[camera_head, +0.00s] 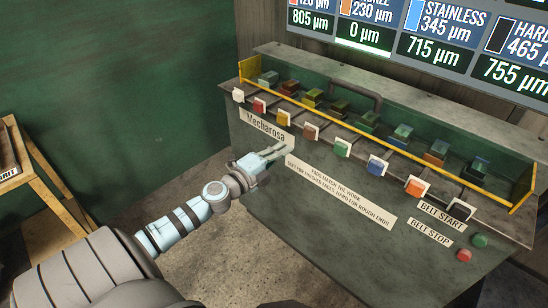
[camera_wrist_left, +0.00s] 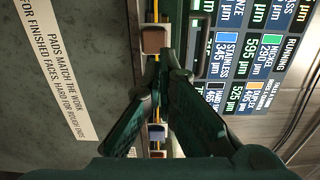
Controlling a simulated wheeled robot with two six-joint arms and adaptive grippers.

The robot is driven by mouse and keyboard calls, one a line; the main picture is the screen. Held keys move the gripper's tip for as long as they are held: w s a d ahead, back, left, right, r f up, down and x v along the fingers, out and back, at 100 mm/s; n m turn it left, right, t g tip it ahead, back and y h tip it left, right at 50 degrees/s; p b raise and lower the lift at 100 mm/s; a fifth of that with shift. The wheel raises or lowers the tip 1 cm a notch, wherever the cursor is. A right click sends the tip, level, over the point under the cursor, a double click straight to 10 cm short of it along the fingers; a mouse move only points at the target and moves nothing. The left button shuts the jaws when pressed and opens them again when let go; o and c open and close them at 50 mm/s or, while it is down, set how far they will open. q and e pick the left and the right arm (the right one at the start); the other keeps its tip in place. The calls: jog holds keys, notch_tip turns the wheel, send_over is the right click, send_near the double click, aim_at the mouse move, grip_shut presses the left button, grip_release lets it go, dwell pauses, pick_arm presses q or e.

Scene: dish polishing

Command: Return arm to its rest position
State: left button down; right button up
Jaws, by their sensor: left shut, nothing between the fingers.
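My left gripper (camera_head: 276,153) is in front of the sloped green face of the machine (camera_head: 300,235), just below the "Mecharosa" label (camera_head: 265,128). It is shut and holds nothing. In the left wrist view its two dark fingers (camera_wrist_left: 162,68) come together just below a brown square block (camera_wrist_left: 155,40). A blue block (camera_wrist_left: 155,134) shows partly between the fingers there. My left arm comes in from the lower left and is stretched toward the machine. My right gripper is not in view.
Green (camera_head: 480,240) and red (camera_head: 464,255) belt buttons are at lower right. A wooden stand (camera_head: 42,190) is at left. Screens (camera_head: 436,50) hang behind.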

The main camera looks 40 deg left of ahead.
pick_arm(q)
jog(key=shift+s+b, duration=0.7)
jog(key=shift+s, duration=0.4)
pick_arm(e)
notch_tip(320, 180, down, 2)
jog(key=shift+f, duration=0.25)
pick_arm(q)
jog(key=shift+w, duration=0.1)
